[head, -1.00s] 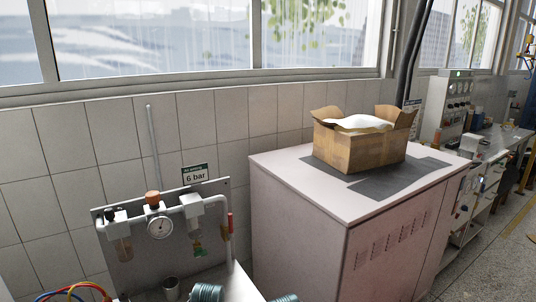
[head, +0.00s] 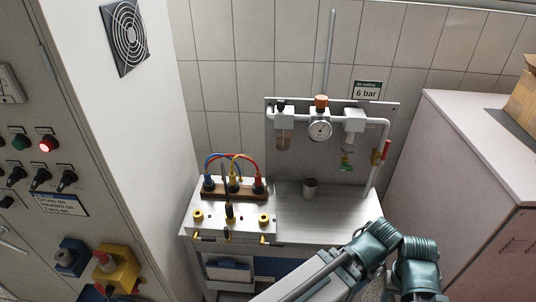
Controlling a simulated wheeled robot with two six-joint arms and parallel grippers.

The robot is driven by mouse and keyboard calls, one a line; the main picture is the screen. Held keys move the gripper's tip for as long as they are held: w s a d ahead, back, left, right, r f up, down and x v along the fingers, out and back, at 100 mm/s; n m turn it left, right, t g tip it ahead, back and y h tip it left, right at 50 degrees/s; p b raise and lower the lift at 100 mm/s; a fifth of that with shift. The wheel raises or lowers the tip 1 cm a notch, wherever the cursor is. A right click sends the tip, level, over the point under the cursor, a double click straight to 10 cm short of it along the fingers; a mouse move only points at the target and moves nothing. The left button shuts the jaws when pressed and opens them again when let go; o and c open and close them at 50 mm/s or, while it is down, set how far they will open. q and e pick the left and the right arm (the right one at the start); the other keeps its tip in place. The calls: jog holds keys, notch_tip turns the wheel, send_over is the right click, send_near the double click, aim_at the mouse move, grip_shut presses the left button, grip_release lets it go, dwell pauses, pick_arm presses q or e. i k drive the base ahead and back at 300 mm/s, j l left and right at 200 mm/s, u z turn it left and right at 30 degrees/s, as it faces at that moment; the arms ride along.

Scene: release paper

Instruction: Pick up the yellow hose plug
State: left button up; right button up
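Three hoses, blue, yellow and red, arch over a small brown rack (head: 233,195) on a grey bench in the head view. The yellow hose plug (head: 233,183) stands upright in the middle of the rack. The blue hose plug (head: 209,182) is to its left and the red hose plug (head: 258,183) to its right. Thin dark upright parts stand in front of the yellow plug and partly cover it. Teal and grey links of my arm show at the bottom right, apart from the rack. Neither of my grippers can be made out.
In front of the rack is a metal block with yellow fittings (head: 264,219). A small grey cup (head: 310,187) stands on the bench (head: 337,212). Behind is a panel with a gauge (head: 320,130). A control cabinet (head: 95,150) stands left, a pale cabinet (head: 460,150) right.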

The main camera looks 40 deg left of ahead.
aim_at(232, 175)
jog(key=j+u, duration=0.1)
jog(key=u, duration=1.85)
jog(key=z, duration=0.4)
jog(key=i+j, duration=0.05)
